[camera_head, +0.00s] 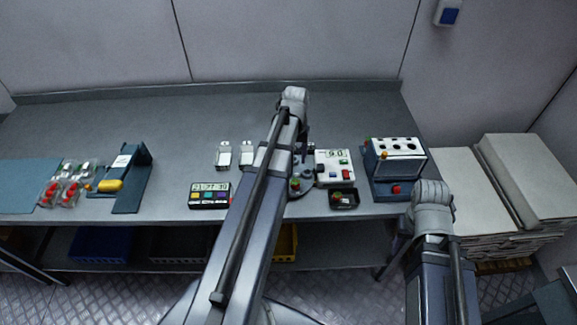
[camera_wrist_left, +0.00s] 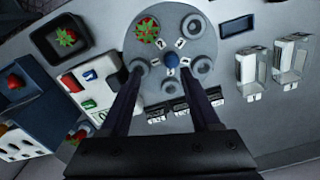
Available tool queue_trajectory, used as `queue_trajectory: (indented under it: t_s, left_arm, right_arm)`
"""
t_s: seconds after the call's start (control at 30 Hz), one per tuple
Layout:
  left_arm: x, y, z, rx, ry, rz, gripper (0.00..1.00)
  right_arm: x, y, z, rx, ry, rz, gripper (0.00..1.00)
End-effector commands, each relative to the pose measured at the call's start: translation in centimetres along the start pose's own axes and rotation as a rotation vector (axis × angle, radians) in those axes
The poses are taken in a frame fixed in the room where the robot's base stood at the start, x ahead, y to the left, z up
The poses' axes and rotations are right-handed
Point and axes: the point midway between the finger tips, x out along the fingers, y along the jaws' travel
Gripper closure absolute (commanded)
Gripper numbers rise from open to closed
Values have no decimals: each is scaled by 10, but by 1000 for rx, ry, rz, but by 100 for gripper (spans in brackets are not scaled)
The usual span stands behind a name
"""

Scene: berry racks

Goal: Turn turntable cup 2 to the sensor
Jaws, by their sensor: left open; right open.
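The turntable (camera_wrist_left: 158,95) is a grey disc under my left wrist, with a blue centre knob (camera_wrist_left: 172,60) and small white number labels. One cup holds a red strawberry with green leaves (camera_wrist_left: 147,30); other grey cups, such as an upper right one (camera_wrist_left: 193,25) and a lower right one (camera_wrist_left: 201,65), look empty. In the head view my left arm mostly hides the turntable (camera_head: 299,187).
A white box with a display (camera_head: 334,165) and a black berry tray (camera_head: 343,205) stand right of the turntable. A blue-and-white holed rack (camera_head: 398,152) is farther right. Clear punnets (camera_head: 223,156) and a timer display (camera_head: 209,200) are left. The back of the table is clear.

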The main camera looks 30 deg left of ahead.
Motion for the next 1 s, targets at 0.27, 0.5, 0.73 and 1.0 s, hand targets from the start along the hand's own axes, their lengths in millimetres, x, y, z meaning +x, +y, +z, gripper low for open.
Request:
queue_trajectory:
  t_s: [0.27,0.5,0.73,1.0]
  left_arm:
    - [-1,-22,-8,-41,4,6,37]
    - [8,-21,-8,-40,4,5,37]
    - [31,-20,-8,-39,4,5,37]
    - [66,-20,-8,-39,4,5,37]
  right_arm:
    - [-1,0,0,0,0,0,50]
    - [8,-1,0,0,0,0,50]
    - [31,-3,-2,1,0,0,50]
    - [66,-6,-4,2,0,0,50]
